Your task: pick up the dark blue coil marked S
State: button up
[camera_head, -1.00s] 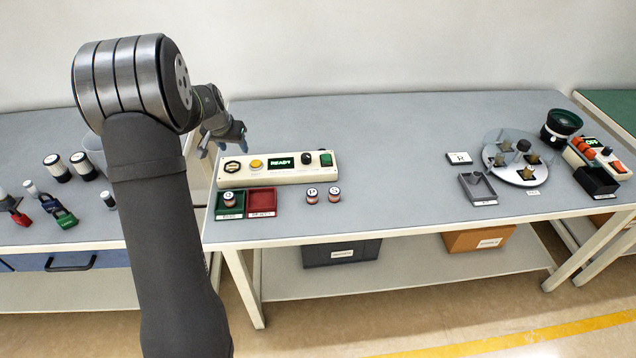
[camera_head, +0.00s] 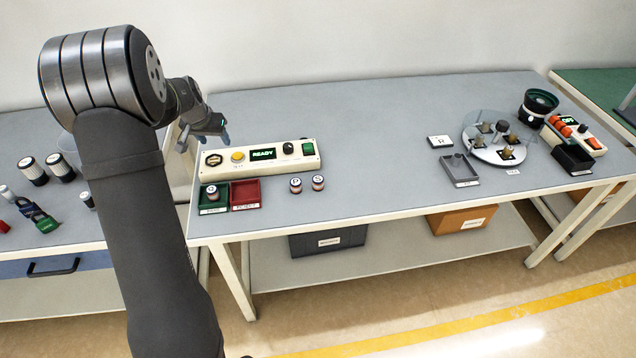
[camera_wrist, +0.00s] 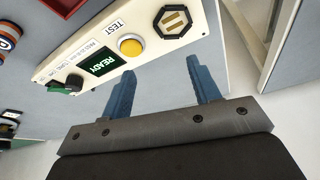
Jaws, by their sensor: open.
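Two small coils with pale, lettered tops stand upright side by side on the bench, right of the red tray, in the head view. The right one (camera_head: 318,183) seems to carry the S; the left one (camera_head: 295,186) has another letter, hard to read. Their body colours are too small to tell surely. My gripper (camera_head: 205,135) is open and empty, above the bench behind the left end of the control console, away from both coils.
The console (camera_head: 262,159), reading READY, stands behind the coils. A green tray (camera_head: 203,208) holding a coil and a red tray (camera_head: 246,194) are left of them. A grey tray (camera_head: 460,171) and a round plate (camera_head: 478,156) stand farther right. The bench between is clear.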

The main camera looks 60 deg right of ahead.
jog(key=s+d+r+m+g+y, duration=0.1)
jog(key=s+d+r+m, duration=0.1)
jog(key=s+d, duration=0.4)
jog(key=s+d+r+m+g, duration=0.1)
jog(key=s+d+r, duration=0.15)
jog(key=s, duration=0.55)
notch_tip(320, 180, up, 3)
jog(key=m+y, duration=0.3)
send_over(318, 179)
jog(key=f, duration=1.1)
jog(key=shift+s+d+f, duration=0.2)
jog(key=shift+d+f, duration=0.1)
jog(key=shift+w+a+f, duration=0.1)
jog(key=shift+a+f, duration=0.05)
jog(key=shift+f, duration=1.2)
jog(key=shift+w+a+f, duration=0.1)
jog(key=shift+f, duration=1.25)
jog(key=shift+c, duration=0.5)
jog(key=c, duration=1)
